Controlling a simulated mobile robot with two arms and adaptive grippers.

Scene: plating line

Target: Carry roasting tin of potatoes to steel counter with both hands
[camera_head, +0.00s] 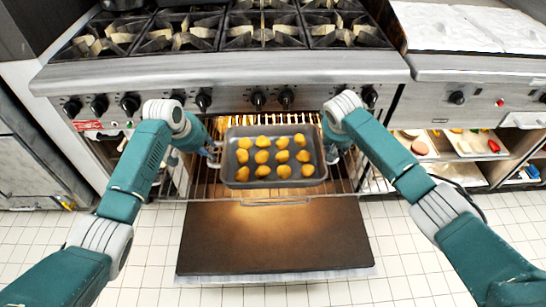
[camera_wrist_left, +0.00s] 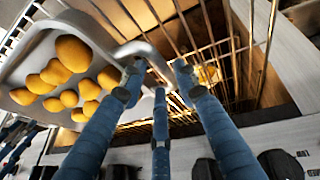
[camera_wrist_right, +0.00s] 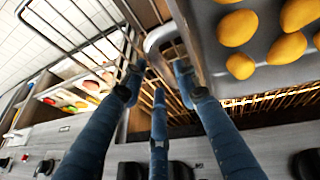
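The grey roasting tin (camera_head: 231,172) holds several yellow potatoes and sits level at the oven rack (camera_head: 345,187), in front of the lit oven. My left gripper (camera_head: 211,151) is at the tin's left end. In the left wrist view, its fingers (camera_wrist_left: 159,80) are spread around the looped metal handle (camera_wrist_left: 134,48), with no clear grip. My right gripper (camera_head: 331,153) is at the right end. In the right wrist view, its fingers (camera_wrist_right: 158,80) are spread beside the other handle (camera_wrist_right: 158,37). Contact with the handles cannot be made out.
The open oven door (camera_head: 275,235) lies flat below the rack. The stove front (camera_head: 230,73) with knobs and burners rises behind. A steel unit (camera_head: 440,66) with white sheets on top stands at the right, above shelves with food trays (camera_head: 470,151). Tiled floor is clear on both sides.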

